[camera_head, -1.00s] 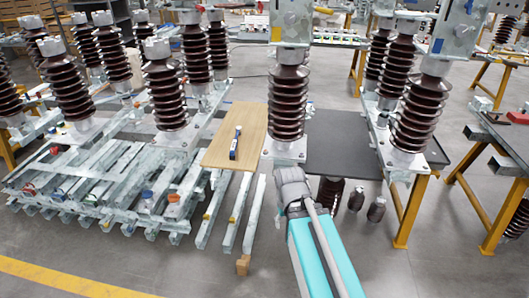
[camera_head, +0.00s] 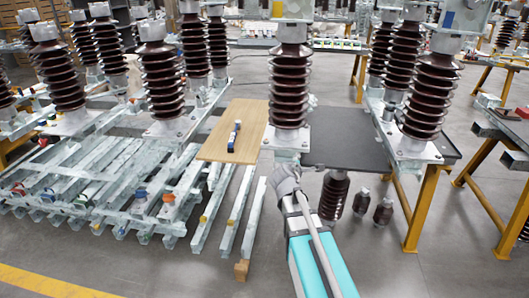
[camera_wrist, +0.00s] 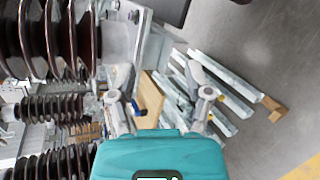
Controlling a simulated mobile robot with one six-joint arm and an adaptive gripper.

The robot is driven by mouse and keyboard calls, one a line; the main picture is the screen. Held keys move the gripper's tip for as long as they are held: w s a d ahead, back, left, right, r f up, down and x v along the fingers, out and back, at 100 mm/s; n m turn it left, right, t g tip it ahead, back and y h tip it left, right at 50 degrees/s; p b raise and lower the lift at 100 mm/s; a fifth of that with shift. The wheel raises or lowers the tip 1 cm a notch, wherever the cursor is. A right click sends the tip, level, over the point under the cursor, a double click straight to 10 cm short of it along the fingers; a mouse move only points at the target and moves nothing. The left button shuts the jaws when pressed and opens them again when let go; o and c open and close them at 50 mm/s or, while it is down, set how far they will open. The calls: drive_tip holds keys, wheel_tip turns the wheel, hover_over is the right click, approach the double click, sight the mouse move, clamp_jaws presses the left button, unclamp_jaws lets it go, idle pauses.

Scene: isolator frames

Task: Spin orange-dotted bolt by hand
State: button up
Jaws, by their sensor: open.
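My gripper (camera_head: 285,176) is just below the base plate (camera_head: 287,157) of the central brown ribbed insulator (camera_head: 290,88). In the wrist view my gripper (camera_wrist: 156,92) is open, its two fingers spread apart with nothing between them. That view shows the insulator (camera_wrist: 62,35) at upper left and its metal base plate (camera_wrist: 125,35) beside it. A small bolt-like part (camera_wrist: 134,16) shows on the plate, apart from the fingers. I cannot make out an orange dot on it. In the head view the bolt cannot be told apart.
A wooden board (camera_head: 222,118) with a blue-and-black tool (camera_head: 234,136) lies left of the insulator. A dark tabletop (camera_head: 345,135) is to the right. Metal bars (camera_head: 105,175) fill the left. Small insulators (camera_head: 361,202) stand on the floor right of my arm. Open floor lies in front.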

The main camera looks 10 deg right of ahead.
drive_tip(key=w+a+f+n+t+y+b, duration=0.1)
drive_tip(key=w+a+n+t+y+b, duration=0.1)
drive_tip(key=w+a+n+t+b, duration=0.5)
drive_tip(key=n+y+b, duration=0.1)
drive_tip(key=n+y, duration=0.3)
drive_tip(key=n, duration=0.8)
approach(266, 141)
drive_tip(key=s, duration=0.3)
drive_tip(key=shift+w+d+r, duration=0.15)
drive_tip(key=shift+w, duration=0.05)
drive_tip(key=shift+w, duration=0.1)
drive_tip(key=w, duration=1.3)
drive_tip(key=shift+w+d, duration=0.3)
drive_tip(key=shift+d, duration=0.1)
clamp_jaws()
